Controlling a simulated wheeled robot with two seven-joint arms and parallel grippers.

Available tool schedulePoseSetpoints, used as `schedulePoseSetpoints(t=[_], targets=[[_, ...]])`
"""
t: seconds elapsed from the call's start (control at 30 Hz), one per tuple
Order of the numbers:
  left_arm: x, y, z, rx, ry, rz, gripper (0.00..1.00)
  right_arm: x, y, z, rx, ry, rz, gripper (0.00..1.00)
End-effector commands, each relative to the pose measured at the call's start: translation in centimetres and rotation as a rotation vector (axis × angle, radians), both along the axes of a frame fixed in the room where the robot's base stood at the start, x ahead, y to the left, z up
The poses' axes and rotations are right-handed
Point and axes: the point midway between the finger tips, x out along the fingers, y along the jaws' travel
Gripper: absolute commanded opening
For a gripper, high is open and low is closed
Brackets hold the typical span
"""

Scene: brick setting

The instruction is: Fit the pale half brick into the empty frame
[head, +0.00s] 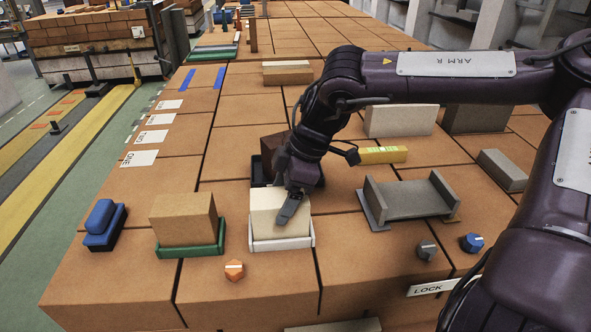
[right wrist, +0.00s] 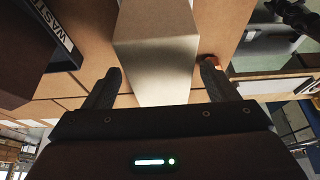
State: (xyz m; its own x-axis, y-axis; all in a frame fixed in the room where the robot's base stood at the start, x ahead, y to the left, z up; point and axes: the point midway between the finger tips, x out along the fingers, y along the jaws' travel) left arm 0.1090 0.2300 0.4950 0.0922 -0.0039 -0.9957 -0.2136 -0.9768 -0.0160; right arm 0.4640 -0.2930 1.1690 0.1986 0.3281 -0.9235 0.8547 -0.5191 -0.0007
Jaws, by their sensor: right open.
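The pale half brick (head: 268,216) sits upright in the white frame (head: 282,243) near the table's front, with the frame's low sides around its foot. My right gripper (head: 287,212) is over the brick, its jaws open, one finger against or close to the near face. In the right wrist view the pale brick (right wrist: 156,55) stands between the two open fingers (right wrist: 158,85), with a gap showing on each side. Whether a finger touches it I cannot tell. The brick's far side is hidden. My left gripper is not in view.
A tan brick (head: 183,218) in a green frame (head: 190,251) stands to the left, with a blue block (head: 101,216) beyond it. A dark brick (head: 270,150) is just behind. A grey cradle (head: 408,199) is at right.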

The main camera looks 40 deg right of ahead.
Motion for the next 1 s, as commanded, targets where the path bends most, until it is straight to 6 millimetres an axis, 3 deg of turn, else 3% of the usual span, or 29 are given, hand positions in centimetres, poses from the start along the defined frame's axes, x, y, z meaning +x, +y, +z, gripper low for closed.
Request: schedulePoseSetpoints(t=[0.2,0.4,1.0], targets=[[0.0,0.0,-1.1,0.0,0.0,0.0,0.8,-0.8,-1.5,4.2,-0.001,-0.009,-0.001,0.8],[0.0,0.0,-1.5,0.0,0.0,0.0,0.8,-1.4,-2.4,6.7,-0.001,-0.003,0.0,0.8],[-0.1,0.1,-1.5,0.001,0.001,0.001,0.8,-1.6,-2.7,7.5,0.0,-0.001,0.0,0.8]])
